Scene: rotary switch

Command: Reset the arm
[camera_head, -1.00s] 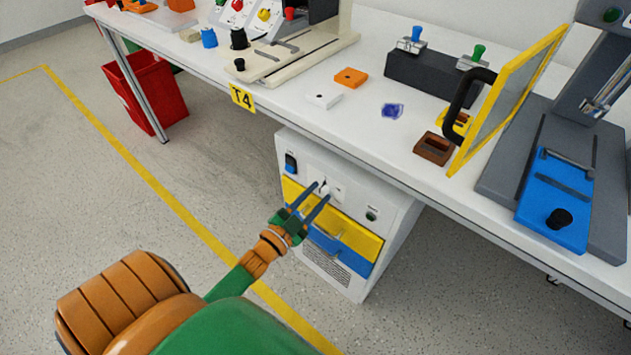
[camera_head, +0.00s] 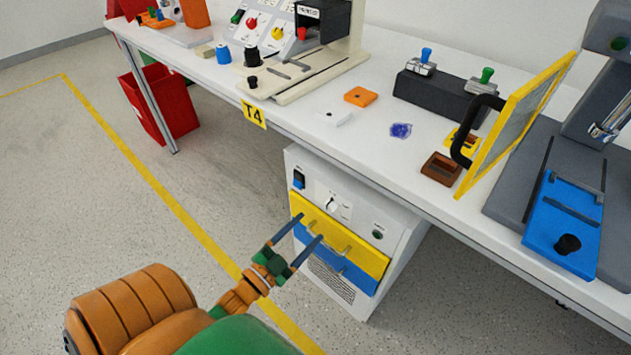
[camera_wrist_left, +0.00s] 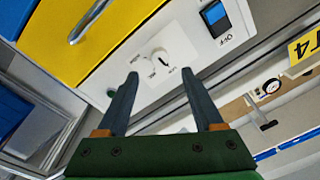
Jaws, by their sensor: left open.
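My left gripper (camera_head: 309,229) is open and empty in the head view, in front of the cabinet's yellow drawer. A white rotary switch (camera_head: 332,205) sits on the upper front panel of the white cabinet (camera_head: 405,222) under the table. In the left wrist view the open fingers (camera_wrist_left: 163,82) point at the panel, with the rotary switch (camera_wrist_left: 160,58) ahead between them and apart from them. A blue rocker switch (camera_wrist_left: 214,16) marked OFF is beside it. My right gripper is not in view.
The yellow drawer (camera_head: 365,259) and blue drawer (camera_head: 357,279) have protruding handles. The white table (camera_head: 375,150) overhangs the cabinet and carries a yellow-framed guard (camera_head: 520,110) and a blue fixture (camera_head: 565,222).

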